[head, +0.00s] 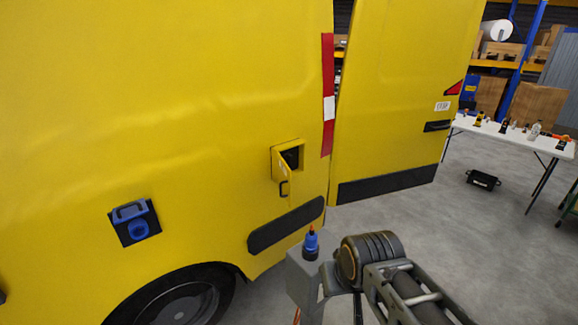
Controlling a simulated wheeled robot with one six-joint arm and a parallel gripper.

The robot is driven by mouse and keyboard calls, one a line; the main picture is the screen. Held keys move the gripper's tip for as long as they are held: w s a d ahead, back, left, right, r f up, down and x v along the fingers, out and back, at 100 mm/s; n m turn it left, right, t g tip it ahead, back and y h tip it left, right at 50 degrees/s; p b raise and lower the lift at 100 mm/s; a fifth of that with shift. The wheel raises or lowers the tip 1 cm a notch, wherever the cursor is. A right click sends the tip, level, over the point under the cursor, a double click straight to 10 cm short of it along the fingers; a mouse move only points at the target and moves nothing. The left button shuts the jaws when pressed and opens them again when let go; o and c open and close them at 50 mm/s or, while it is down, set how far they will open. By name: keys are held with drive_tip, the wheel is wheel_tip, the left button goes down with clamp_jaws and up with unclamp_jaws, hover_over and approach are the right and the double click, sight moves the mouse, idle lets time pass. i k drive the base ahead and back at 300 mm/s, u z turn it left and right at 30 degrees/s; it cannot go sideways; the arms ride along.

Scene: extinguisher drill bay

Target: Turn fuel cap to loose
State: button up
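A yellow van fills the left and middle of the head view. A small yellow flap (284,178) on its side stands open over a dark recess (292,157); I cannot make out a cap inside. Lower left, a black recess holds a blue fitting with a round blue part (138,229) below a raised blue frame (131,211). I cannot tell from this view which of the two holds the fuel cap. Parts of my arm show at the bottom right, apart from the van. My gripper is not in view.
A blue item with an orange tip (311,244) stands on a grey block near my arm. The van's rear door (390,110) is swung open. A white table (500,134) with several small items stands right, a black case (483,180) on the floor. Grey floor between is clear.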

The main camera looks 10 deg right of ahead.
sight(288, 158)
drive_tip(key=k, duration=0.4)
drive_tip(key=z, duration=1.8)
drive_tip(key=i, duration=1.45)
drive_tip(key=u, duration=2.8)
drive_tip(key=i, duration=0.5)
drive_tip(key=z, duration=0.05)
